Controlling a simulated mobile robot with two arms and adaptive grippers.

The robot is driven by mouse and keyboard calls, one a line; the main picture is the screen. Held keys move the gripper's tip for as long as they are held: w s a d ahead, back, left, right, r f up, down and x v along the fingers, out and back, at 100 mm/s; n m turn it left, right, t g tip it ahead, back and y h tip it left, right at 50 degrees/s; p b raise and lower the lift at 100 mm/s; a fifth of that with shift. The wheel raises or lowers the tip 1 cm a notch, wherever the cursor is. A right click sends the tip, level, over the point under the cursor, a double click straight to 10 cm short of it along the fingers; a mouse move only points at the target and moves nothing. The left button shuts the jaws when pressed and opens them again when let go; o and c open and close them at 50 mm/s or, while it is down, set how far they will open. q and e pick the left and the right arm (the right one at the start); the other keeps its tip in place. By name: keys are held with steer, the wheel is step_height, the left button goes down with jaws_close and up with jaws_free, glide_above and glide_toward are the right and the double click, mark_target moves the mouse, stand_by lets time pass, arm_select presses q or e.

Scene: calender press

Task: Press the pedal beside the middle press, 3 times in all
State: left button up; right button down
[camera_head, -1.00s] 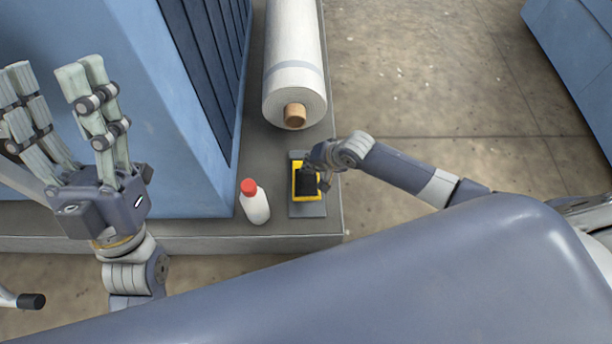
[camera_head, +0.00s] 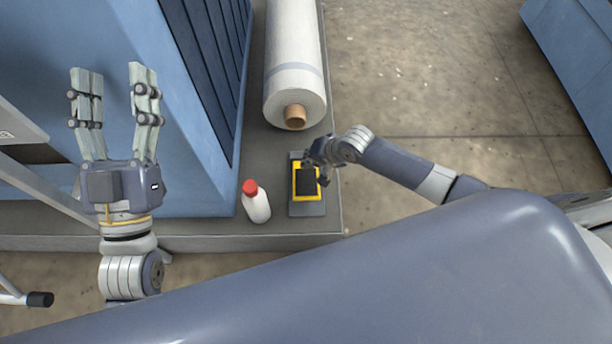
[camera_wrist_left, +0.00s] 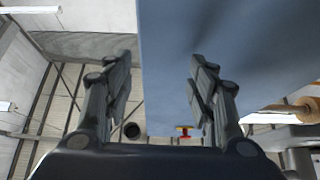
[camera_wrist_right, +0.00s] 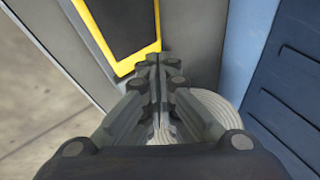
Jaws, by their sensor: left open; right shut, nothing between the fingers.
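The pedal (camera_head: 306,180), a black plate in a yellow frame on a grey base, lies on the grey plinth in the head view. It also shows at the top of the right wrist view (camera_wrist_right: 122,25). My right gripper (camera_head: 322,174) is shut and empty over the pedal's right side; I cannot tell whether it touches it. In the right wrist view its fingertips (camera_wrist_right: 158,60) are at the frame's yellow edge. My left gripper (camera_head: 115,85) is open and empty, raised upright in front of the blue press (camera_head: 190,170), well left of the pedal.
A white bottle with a red cap (camera_head: 256,202) stands just left of the pedal. A large white roll (camera_head: 295,85) with a brown core lies behind it. The floor (camera_head: 430,80) to the right is clear. Another blue machine (camera_head: 580,50) stands at the far right.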

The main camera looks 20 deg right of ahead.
arm_select(q)
steer(key=f, duration=0.1)
steer(key=w+f+g, duration=0.1)
steer(key=f+g, duration=0.1)
steer(key=shift+w+y+p, duration=0.25)
steer(key=shift+y+p, duration=0.05)
steer(key=shift+p, duration=0.05)
arm_select(e)
steer(key=shift+w+r, duration=0.1)
steer(key=shift+r, duration=0.4)
steer(key=shift+w+r+p, duration=0.1)
steer(key=shift+r+p, duration=0.35)
arm_select(q)
step_height(320, 180, down, 7)
steer(key=w+g+y, duration=0.1)
steer(key=g, duration=0.2)
steer(key=shift+a+r+g, duration=0.2)
steer(key=shift+g, duration=0.2)
arm_select(e)
steer(key=shift+d+r, duration=0.15)
arm_select(q)
steer(key=shift+r, duration=0.3)
arm_select(e)
steer(key=shift+w, duration=0.1)
arm_select(q)
steer(key=shift+w, duration=0.1)
